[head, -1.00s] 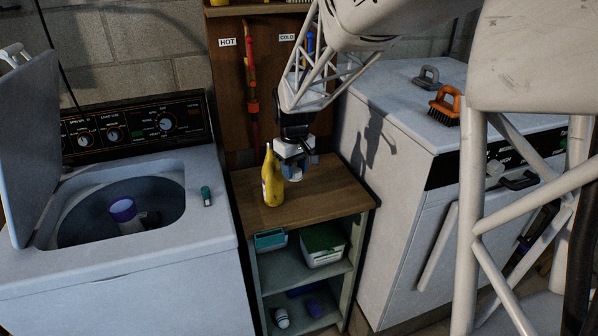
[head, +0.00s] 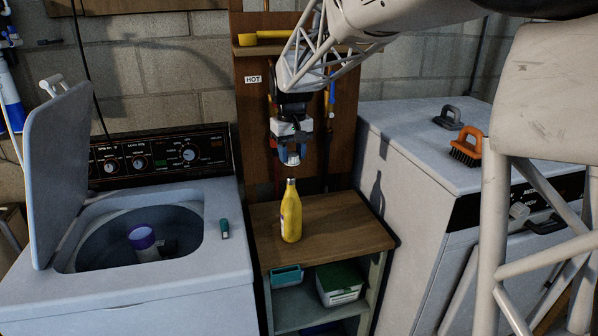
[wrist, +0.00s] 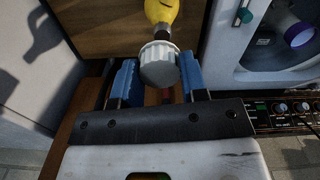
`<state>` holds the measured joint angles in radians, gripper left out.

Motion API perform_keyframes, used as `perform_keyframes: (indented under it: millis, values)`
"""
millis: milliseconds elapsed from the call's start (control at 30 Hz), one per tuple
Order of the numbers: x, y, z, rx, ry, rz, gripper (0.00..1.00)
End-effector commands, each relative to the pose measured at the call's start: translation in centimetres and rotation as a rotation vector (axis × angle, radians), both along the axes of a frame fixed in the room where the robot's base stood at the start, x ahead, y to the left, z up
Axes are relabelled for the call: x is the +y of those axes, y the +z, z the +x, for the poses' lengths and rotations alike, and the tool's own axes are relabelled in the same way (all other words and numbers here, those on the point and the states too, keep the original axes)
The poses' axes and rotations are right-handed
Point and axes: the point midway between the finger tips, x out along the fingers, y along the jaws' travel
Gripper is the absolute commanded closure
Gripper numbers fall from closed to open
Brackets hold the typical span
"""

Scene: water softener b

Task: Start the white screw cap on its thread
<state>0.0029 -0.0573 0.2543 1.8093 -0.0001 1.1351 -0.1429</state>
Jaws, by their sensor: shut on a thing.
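The yellow bottle (head: 291,215) stands upright on the wooden top of a small shelf unit, its dark neck bare and pointing up. My gripper (head: 290,161) is directly above it in the head view, pointing down, with a small gap between fingertips and neck. In the wrist view the blue fingers of my gripper (wrist: 157,78) are shut on the white ribbed screw cap (wrist: 159,66). The bottle (wrist: 162,12) shows just beyond the cap, its neck partly hidden by it. The cap is mostly hidden by the fingers in the head view.
The wooden top (head: 340,225) is clear around the bottle. An open washer (head: 150,285) stands at left with a teal item (head: 224,229) on its edge. A white machine (head: 430,165) stands at right, carrying an orange brush (head: 468,147). A wooden panel with pipes is behind.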

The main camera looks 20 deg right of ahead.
Motion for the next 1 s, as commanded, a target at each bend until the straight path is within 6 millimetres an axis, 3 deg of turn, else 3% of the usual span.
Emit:
perform_keyframes:
  millis: [133,600,1000]
  values:
    - [0.3,0.8,0.4,0.000,-0.013,0.000,0.84]
    - [0.3,0.9,0.4,0.000,-0.014,0.000,0.84]
    - [0.3,-1.2,0.4,0.001,-0.014,0.000,0.84]
